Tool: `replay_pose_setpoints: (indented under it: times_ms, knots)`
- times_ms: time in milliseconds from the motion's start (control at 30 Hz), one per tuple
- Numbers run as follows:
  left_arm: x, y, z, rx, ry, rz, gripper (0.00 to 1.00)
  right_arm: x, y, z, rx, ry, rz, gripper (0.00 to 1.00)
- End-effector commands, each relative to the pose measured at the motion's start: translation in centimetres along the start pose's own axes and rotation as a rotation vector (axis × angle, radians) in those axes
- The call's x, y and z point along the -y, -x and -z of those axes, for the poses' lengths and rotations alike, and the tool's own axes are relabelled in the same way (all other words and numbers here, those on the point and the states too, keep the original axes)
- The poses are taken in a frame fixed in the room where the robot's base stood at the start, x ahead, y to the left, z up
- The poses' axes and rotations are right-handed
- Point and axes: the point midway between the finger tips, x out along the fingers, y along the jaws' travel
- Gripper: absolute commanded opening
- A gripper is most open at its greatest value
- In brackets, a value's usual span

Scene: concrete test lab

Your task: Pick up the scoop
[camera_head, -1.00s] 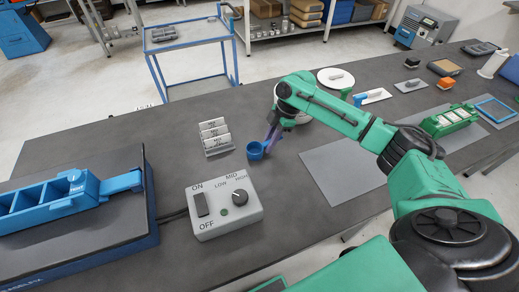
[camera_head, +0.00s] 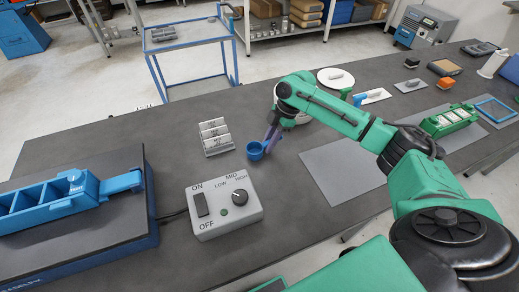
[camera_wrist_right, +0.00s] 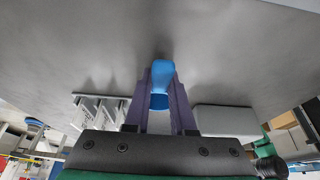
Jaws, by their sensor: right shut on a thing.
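The blue scoop (camera_head: 255,151) has a small round cup and is at the middle of the dark table, behind the grey control box. My right gripper (camera_head: 271,140) reaches down to it from the right with purple fingers. In the right wrist view the blue scoop (camera_wrist_right: 161,74) lies between the two purple fingers of my right gripper (camera_wrist_right: 160,90), which is shut on it. I cannot tell whether the scoop touches the table. My left gripper is not in view.
The control box (camera_head: 224,206) with switch and knob stands in front of the scoop. A rack of labelled cards (camera_head: 215,138) stands close to its left. A blue compartment tray (camera_head: 45,205) is at the left. A grey mat (camera_head: 340,166) lies bare to the right.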

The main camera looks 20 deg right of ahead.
Motion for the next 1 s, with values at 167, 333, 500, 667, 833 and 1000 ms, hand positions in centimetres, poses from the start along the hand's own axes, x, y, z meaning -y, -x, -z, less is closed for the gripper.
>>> replay_pose_setpoints:
  times_ms: [167, 333, 500, 667, 833, 1000]
  knots:
    - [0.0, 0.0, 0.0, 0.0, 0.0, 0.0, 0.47, 0.0, 0.0, 0.0, 0.0, 0.0, -0.001, 0.0]
    - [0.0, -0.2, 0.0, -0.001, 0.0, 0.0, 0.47, -0.1, 0.9, 0.4, -0.001, 0.001, -0.002, 0.0]
    - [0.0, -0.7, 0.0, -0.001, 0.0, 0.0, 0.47, -0.1, 4.0, 1.7, -0.002, 0.002, -0.005, 0.0]
    - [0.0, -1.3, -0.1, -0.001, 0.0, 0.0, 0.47, -0.2, 9.6, 4.1, -0.003, 0.004, -0.007, 0.0]
    - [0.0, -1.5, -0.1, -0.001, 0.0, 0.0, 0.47, -0.1, 15.1, 6.3, -0.002, 0.003, -0.005, 0.0]
    - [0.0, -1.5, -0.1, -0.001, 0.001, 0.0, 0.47, -0.1, 18.0, 7.5, -0.002, 0.001, -0.001, 0.0]
